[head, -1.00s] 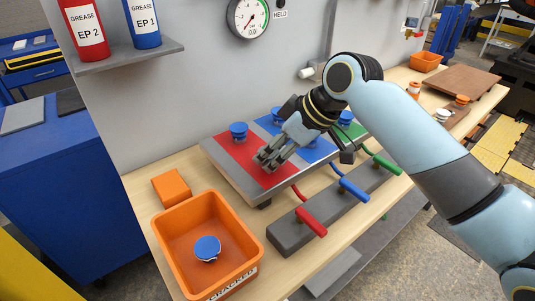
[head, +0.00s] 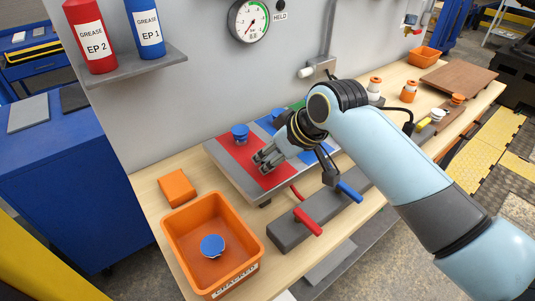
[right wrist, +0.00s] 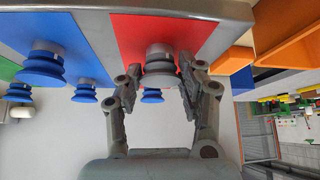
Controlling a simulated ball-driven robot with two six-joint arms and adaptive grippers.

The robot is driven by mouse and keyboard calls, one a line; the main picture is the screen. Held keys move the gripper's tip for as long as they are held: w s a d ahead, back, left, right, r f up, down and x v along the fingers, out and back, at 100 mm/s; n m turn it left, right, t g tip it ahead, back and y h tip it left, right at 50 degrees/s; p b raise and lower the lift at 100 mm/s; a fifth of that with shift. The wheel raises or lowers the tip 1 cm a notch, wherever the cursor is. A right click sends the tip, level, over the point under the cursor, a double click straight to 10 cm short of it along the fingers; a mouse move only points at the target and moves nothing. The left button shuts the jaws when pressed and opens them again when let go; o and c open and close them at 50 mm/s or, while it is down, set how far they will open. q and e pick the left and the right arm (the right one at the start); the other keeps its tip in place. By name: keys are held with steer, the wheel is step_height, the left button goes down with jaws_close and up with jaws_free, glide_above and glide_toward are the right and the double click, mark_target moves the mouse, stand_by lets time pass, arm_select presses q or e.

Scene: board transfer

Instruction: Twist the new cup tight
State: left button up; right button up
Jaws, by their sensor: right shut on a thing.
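The board with red, blue and green panels (head: 226,168) stands tilted on the bench, with several blue cups on it. My right gripper (head: 261,165) is over the front part of the red panel. In the right wrist view, my gripper (right wrist: 160,80) has its two fingers shut on the sides of a grey ringed cup (right wrist: 159,62), seated against the red panel (right wrist: 165,28). Its lower end is partly hidden between the fingers. A blue cup (head: 240,133) stands farther back on the red panel. My left gripper is not in view.
An orange bin (head: 169,243) at front left holds a loose blue cup (head: 212,245). An orange block (head: 177,187) lies behind it. A grey bar with a red handle (head: 308,222) and a blue handle (head: 350,191) is in front of the board. A pressure gauge (head: 248,20) hangs above.

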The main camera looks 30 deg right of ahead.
stand_by(0.4)
steer(key=shift+s+a+r+m+h+p, duration=0.1)
steer(key=shift+a+m+h+p, duration=0.1)
steer(key=shift+m+h+p, duration=1.2)
steer(key=shift+m+p, duration=0.8)
steer(key=shift+a+m+h+p, duration=0.15)
steer(key=shift+m+h+p, duration=0.15)
steer(key=shift+m+p, duration=0.3)
steer(key=shift+a+m+h, duration=0.1)
steer(key=shift+m+h, duration=0.3)
steer(key=shift+m, duration=0.4)
steer(key=o, duration=1.3)
steer(key=shift+c, duration=0.2)
